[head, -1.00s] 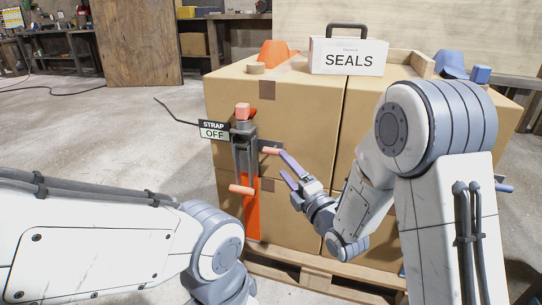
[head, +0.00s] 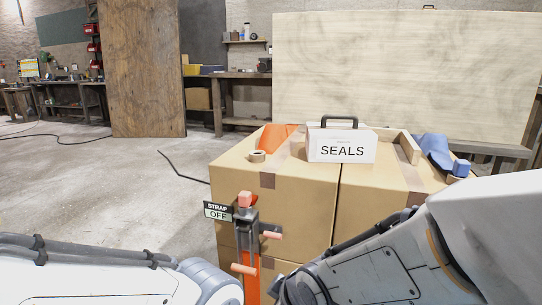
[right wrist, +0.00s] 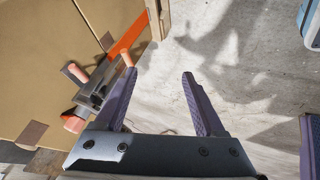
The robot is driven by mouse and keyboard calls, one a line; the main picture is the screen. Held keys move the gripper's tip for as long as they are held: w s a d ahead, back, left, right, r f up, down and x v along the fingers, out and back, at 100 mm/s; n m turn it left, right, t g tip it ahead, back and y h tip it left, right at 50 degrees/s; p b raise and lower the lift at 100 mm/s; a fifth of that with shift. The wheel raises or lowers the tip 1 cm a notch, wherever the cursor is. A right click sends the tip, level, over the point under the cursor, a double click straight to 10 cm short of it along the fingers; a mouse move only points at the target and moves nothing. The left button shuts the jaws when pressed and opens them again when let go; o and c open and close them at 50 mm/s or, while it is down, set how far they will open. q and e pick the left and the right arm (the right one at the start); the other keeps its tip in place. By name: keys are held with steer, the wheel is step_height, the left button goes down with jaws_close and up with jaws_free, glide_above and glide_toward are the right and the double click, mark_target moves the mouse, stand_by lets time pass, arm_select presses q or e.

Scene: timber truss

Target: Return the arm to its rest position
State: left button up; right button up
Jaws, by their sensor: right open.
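My right gripper (right wrist: 160,100) is open and empty in the right wrist view, its two purple fingers apart over bare concrete floor. Beside its left finger is the strap tool (right wrist: 92,92) with wooden handles and an orange strap, on the side of the cardboard boxes; I cannot tell how near it is. In the head view the strap tool (head: 246,230) stands upright at the stack's front left. My right arm (head: 390,265) crosses the lower right of the head view, and its gripper is out of that frame. My left arm shows at lower left, its gripper out of view.
A STRAP OFF sign (head: 217,211) is beside the tool. The concrete floor (head: 110,180) at left is mostly open.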

steer(key=s+d+r+m+g+h+p, duration=0.1)
steer(key=s+d+r+m+g+p, duration=0.2)
steer(key=s, duration=0.6)
steer(key=s+d+r+m+g+h+p, duration=0.1)
steer(key=s+r+m+g+p, duration=0.15)
steer(key=s+r, duration=0.45)
arm_select(q)
step_height(320, 180, up, 44)
steer(key=p, duration=3.6)
steer(key=shift+f+p, duration=0.15)
steer(key=shift+p, duration=0.25)
arm_select(e)
step_height(320, 180, up, 34)
steer(key=s, duration=0.1)
steer(key=shift+s+g, duration=0.15)
steer(key=shift+g, duration=0.2)
